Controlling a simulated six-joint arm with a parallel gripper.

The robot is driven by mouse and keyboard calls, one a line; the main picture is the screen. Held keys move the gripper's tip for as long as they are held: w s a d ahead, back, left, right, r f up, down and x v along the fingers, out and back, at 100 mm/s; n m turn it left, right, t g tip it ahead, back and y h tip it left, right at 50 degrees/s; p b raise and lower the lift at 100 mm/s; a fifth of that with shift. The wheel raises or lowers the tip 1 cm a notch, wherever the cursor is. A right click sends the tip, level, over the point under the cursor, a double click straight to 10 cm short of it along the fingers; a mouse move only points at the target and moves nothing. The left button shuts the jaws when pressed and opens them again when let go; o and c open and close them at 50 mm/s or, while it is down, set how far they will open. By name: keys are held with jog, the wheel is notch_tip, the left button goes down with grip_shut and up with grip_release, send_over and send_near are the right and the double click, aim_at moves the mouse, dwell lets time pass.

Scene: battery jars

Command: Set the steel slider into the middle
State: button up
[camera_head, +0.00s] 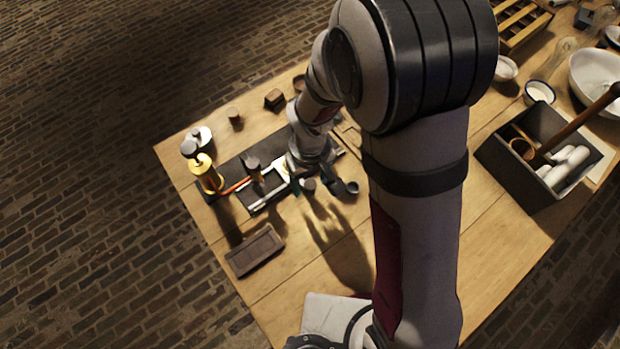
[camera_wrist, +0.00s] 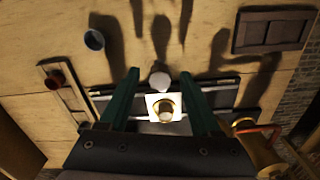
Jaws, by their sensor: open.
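In the wrist view, a bright square steel piece with a brass-rimmed round centre, seemingly the slider (camera_wrist: 151,100), sits between the two green fingers of my gripper (camera_wrist: 158,74). The fingers are apart, with a gap visible on each side of the piece. It lies over a long dark-edged grey track (camera_wrist: 225,97) running across the view. A pale round knob (camera_wrist: 160,77) stands just beyond it, between the fingertips. In the head view my gripper (camera_head: 303,178) is low over the right part of the dark base (camera_head: 232,172); my wrist hides much of what is beneath.
A brass column (camera_head: 208,178) stands at the base's left end. A dark flat block (camera_head: 255,250) lies in front. A small dark cup (camera_head: 352,187) stands right of my gripper. A dark crate (camera_head: 515,178) is farther right. The front middle of the table is clear.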

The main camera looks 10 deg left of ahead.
jog(key=shift+r, duration=0.1)
notch_tip(320, 180, up, 16)
jog(key=s+d+r+m+y, duration=0.1)
jog(key=s+d+m, duration=1)
jog(key=s, duration=0.4)
jog(key=shift+s+m+y, duration=0.15)
jog(key=shift+m+y, duration=0.25)
jog(key=shift+m, duration=0.3)
jog(key=shift+d, duration=0.1)
